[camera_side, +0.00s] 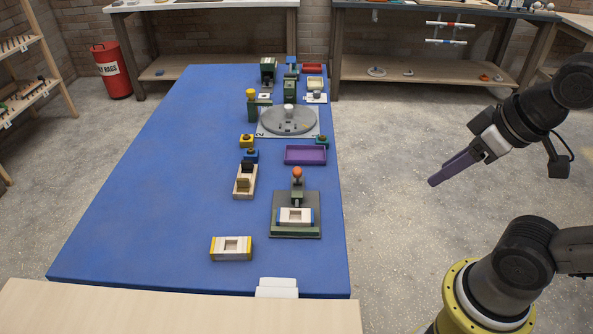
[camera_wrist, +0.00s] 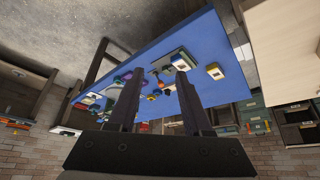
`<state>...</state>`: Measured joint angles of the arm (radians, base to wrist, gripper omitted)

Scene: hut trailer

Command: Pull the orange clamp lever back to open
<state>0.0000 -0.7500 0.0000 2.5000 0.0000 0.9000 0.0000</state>
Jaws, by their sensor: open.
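The clamp with the orange lever knob (camera_side: 297,173) stands near the right edge of the blue table in the side view. Its dark green base (camera_side: 296,231) holds a pale wooden block (camera_side: 295,216) with blue ends. The knob stands above the base on a short green post. In the wrist view the clamp (camera_wrist: 181,62) is small and far off, beyond the fingertips. My gripper (camera_side: 437,181) has purple fingers and hangs right of the table, well apart from the clamp. In the wrist view my gripper (camera_wrist: 152,88) is open and empty, its two fingers spread.
On the blue table (camera_side: 150,190), a yellow-ended block (camera_side: 231,248) lies front left of the clamp. A wooden fixture (camera_side: 245,182) stands to its left. Behind are a purple tray (camera_side: 305,155) and a grey turntable (camera_side: 288,122). The table's left side is clear.

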